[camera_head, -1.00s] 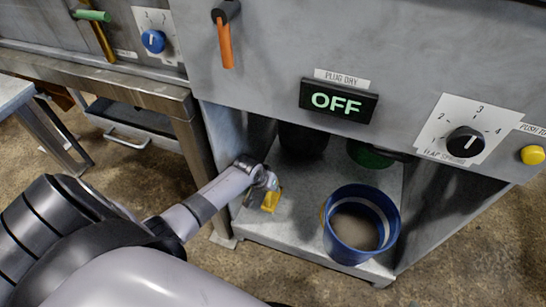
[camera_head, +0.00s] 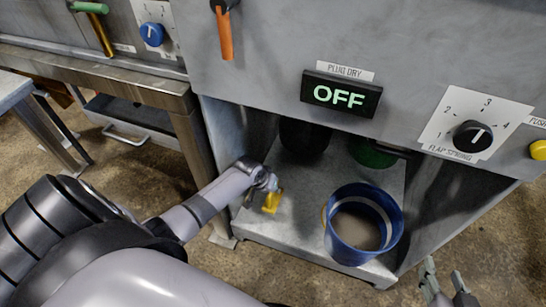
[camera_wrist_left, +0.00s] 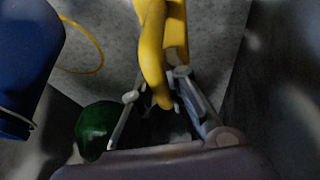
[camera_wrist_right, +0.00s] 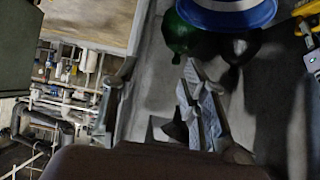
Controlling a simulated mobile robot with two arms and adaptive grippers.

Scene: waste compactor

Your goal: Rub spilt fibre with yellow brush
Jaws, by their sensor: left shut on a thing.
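The yellow brush (camera_head: 272,202) is held low over the left part of the grey compactor shelf (camera_head: 282,228). My left gripper (camera_head: 262,182) is shut on it; in the left wrist view the yellow brush (camera_wrist_left: 152,50) runs up from between the fingers. I cannot tell if the brush touches the shelf. My right gripper (camera_head: 445,276) is empty and open, outside the shelf at the lower right; its spread fingers show in the right wrist view (camera_wrist_right: 152,95). I cannot make out any spilt fibre on the shelf.
A blue bucket (camera_head: 336,232) with brownish-grey contents stands right of the brush. A dark round object (camera_head: 304,138) and a green one (camera_head: 372,153) are farther back. The compactor's panel overhangs the shelf. A thin yellow loop (camera_wrist_left: 92,42) lies near the bucket.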

